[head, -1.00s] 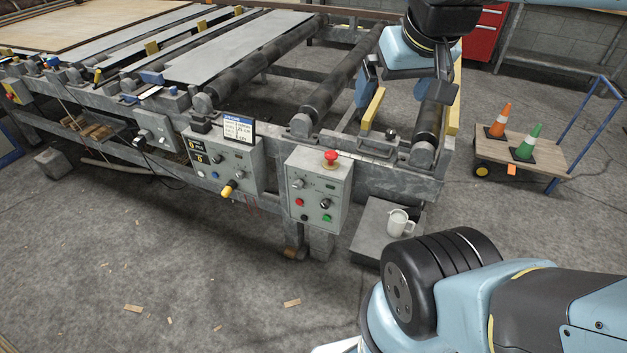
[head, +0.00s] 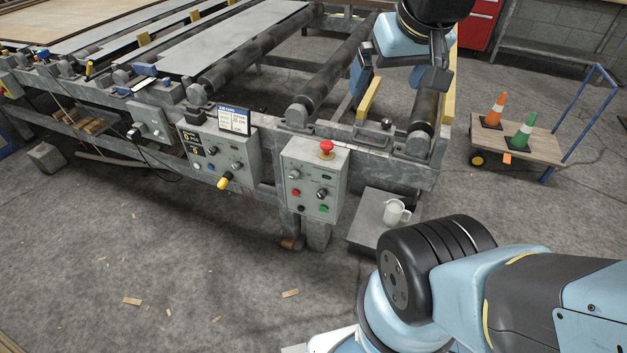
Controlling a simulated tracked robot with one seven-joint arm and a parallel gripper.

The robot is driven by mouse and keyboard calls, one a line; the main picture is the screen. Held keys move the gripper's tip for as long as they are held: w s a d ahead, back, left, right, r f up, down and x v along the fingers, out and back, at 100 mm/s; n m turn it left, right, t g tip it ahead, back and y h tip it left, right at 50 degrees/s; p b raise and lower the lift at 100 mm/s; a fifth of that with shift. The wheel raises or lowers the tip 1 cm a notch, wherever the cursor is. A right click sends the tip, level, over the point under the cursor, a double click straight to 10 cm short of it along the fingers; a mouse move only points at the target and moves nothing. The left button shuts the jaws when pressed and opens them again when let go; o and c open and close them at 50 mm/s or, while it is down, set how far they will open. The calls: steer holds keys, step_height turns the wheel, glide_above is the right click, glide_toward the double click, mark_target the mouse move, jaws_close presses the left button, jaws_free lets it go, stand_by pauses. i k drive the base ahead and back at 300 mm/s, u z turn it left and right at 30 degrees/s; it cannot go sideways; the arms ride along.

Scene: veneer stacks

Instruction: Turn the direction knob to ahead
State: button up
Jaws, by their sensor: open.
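A grey control box (head: 314,182) stands on the near rail of the roller table. It carries a red mushroom button (head: 326,149), two dark rotary knobs, an upper left one (head: 295,174) and a lower right one (head: 322,193), and small red, black and green buttons. I cannot read the labels, so I cannot tell which knob is the direction knob or where it points.
A small label screen (head: 234,121) stands on the left box. A cart (head: 545,146) with orange and green cones stands at right. The floor in front is open, with scattered wood chips.

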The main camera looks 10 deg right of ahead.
mark_target(321, 194)
steer(key=z, duration=0.65)
steer(key=k, duration=0.5)
steer(key=z, duration=0.4)
